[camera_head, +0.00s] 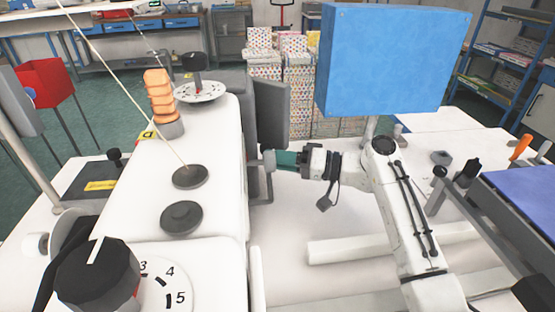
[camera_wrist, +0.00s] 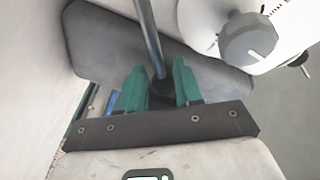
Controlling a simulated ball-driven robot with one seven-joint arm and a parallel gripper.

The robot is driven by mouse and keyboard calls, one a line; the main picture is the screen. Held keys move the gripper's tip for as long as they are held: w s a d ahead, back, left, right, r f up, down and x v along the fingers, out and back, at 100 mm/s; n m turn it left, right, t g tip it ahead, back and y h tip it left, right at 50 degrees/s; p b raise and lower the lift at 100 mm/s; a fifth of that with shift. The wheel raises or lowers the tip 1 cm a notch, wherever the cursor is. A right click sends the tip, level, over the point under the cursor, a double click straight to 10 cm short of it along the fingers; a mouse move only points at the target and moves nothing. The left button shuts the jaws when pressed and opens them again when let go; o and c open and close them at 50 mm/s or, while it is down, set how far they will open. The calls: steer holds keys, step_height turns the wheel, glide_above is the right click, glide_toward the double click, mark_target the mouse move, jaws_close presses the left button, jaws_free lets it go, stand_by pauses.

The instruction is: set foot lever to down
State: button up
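The white sewing machine (camera_head: 215,130) stands left of my arm in the head view. My gripper (camera_head: 280,159), with green fingers, points left at the machine's side, close to the dark grey plate (camera_head: 271,115). In the wrist view, my gripper (camera_wrist: 161,72) has its two fingers apart. A thin metal rod (camera_wrist: 148,35), which looks like the foot lever, comes down between them, with a dark piece at its lower end. The gap looks wider than the rod; I cannot tell whether either finger touches it. The grey plate (camera_wrist: 95,45) lies behind the fingers.
A knob (camera_wrist: 250,38) on a white dial is close to the right in the wrist view. A blue panel (camera_head: 390,60) rises behind my arm. A white bar (camera_head: 390,243) lies on the table at right. An orange-handled tool (camera_head: 521,147) is farther right.

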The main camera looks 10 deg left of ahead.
steer(key=c, duration=0.6)
